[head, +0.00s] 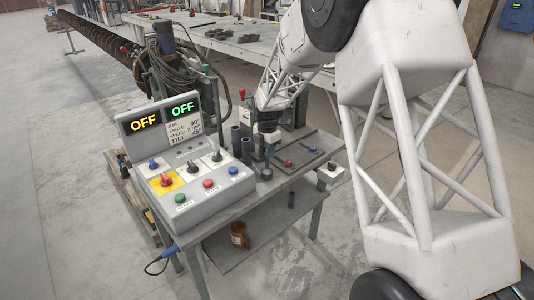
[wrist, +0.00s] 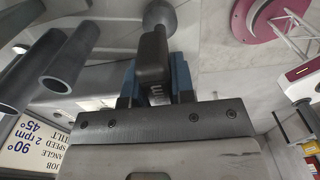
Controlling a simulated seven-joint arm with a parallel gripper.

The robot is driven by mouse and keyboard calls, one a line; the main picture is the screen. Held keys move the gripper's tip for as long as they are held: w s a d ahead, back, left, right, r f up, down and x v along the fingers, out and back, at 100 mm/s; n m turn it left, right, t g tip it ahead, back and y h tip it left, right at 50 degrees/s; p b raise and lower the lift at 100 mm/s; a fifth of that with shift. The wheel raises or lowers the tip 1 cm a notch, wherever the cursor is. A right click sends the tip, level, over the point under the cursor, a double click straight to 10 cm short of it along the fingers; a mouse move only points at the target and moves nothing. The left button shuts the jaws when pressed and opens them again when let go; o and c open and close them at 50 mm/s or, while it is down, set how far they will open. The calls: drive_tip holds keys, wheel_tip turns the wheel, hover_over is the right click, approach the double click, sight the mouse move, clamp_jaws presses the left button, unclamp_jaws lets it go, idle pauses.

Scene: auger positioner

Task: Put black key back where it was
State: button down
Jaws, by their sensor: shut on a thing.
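My gripper (head: 267,150) is over the middle of the small grey work table, just right of the control box. In the wrist view, its blue fingers (wrist: 155,85) are shut on the black key (wrist: 153,55), whose dark, rounded block-like part shows between them. In the head view I cannot make the key out clearly against my gripper. A dark flat tray (head: 305,141) lies right of my gripper, with a red-topped piece (head: 288,163) and a blue-topped piece (head: 312,149) on it.
The control box (head: 190,190) has two OFF displays, knobs and buttons. Two dark upright tubes (head: 246,150) stand left of my gripper. A small round dark piece (head: 267,173) is just below it. A brown jar (head: 240,234) stands on the lower shelf.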

drive_tip(key=shift+f, duration=0.7)
drive_tip(key=c, duration=1)
unclamp_jaws()
drive_tip(key=shift+o, duration=0.2)
wheel_tip(320, 180, up, 12)
drive_tip(key=shift+r, duration=0.1)
drive_tip(key=shift+d+r, duration=0.1)
